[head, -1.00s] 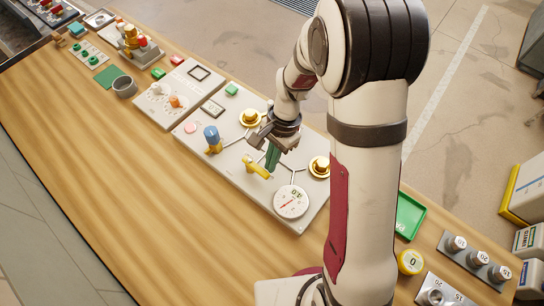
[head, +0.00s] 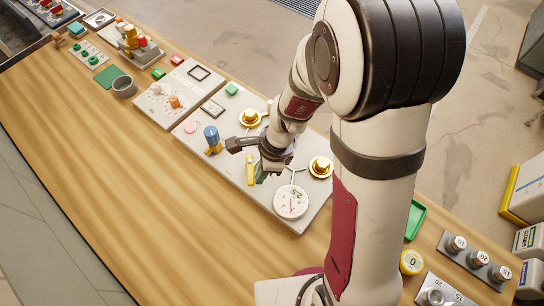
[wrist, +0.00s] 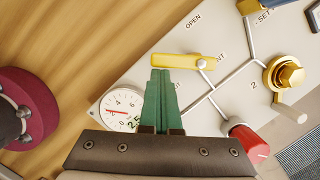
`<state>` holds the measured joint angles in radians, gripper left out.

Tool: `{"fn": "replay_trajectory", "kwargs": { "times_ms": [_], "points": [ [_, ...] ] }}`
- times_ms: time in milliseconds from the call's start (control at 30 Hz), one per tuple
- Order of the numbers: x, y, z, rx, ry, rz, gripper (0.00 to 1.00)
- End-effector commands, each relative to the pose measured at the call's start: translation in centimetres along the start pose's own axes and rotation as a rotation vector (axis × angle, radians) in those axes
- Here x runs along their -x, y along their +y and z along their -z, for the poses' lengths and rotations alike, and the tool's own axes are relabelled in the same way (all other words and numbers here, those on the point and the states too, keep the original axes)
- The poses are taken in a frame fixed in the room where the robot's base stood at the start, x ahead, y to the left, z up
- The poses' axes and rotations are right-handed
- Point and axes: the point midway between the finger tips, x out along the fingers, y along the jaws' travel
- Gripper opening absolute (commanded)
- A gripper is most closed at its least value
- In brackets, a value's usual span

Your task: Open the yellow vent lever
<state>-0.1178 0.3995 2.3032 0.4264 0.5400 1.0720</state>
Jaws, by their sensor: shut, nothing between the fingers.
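The yellow vent lever (head: 249,170) is on the grey valve panel (head: 232,170), left of my gripper in the head view. In the wrist view the lever (wrist: 180,60) lies nearly level across the picture, with its pivot at its right part. My wrist partly hides the panel in the head view.
A round gauge (head: 291,203) sits near the fingers and seems to read 2.5. A blue knob (head: 212,138) and two gold valves (head: 250,118) (head: 320,167) stand on the panel. A red knob (wrist: 248,140) is close right of my gripper.

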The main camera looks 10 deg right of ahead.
Motion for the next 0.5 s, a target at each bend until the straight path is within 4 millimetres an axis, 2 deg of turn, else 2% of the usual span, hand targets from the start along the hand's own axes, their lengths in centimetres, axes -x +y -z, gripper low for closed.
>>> {"fn": "replay_trajectory", "kwargs": {
  "times_ms": [500],
  "points": [
    [-0.6, 0.7, -2.4, 0.005, 0.000, -0.002, 0.00]
  ]
}}
